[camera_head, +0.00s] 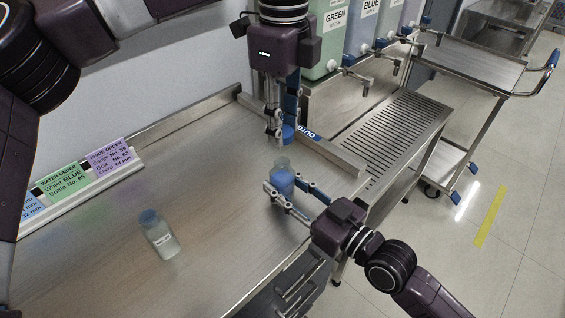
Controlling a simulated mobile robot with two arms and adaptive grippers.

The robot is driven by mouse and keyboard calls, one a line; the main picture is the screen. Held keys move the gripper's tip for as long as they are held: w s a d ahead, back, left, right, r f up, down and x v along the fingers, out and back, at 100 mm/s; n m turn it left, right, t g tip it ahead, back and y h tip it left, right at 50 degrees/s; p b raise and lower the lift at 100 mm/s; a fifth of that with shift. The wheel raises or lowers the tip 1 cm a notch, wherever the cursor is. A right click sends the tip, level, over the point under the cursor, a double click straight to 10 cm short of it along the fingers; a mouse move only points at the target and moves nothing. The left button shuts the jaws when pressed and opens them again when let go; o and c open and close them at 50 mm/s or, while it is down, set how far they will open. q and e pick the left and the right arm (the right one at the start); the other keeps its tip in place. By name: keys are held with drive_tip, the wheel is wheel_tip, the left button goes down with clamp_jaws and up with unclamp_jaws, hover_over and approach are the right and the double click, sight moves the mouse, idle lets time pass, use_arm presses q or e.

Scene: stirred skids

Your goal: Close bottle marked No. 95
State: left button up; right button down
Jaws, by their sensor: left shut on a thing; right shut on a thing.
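My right gripper (284,188) is shut on a clear bottle (282,166) with blue content, upright near the right side of the steel table. Its neck is uncapped and its label is hidden, so I cannot read its number. My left gripper (281,138) points down above this bottle and is shut on a blue cap (288,132). The cap is apart from the bottle's neck, a little above it. A green card (63,178) on the left rack reads water order, blue, bottle No. 95.
A second bottle (162,240) with a blue cap stands on the table (110,270) at left centre. A card rack (90,183) lines the back left. Dispensers (333,40) and a drain grate (400,130) lie right. A trolley (465,62) stands beyond.

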use_arm(q)
hover_over(283, 162)
drive_tip(key=shift+f, duration=2.1)
drive_tip(key=shift+f, duration=0.9)
drive_tip(key=shift+f, duration=0.55)
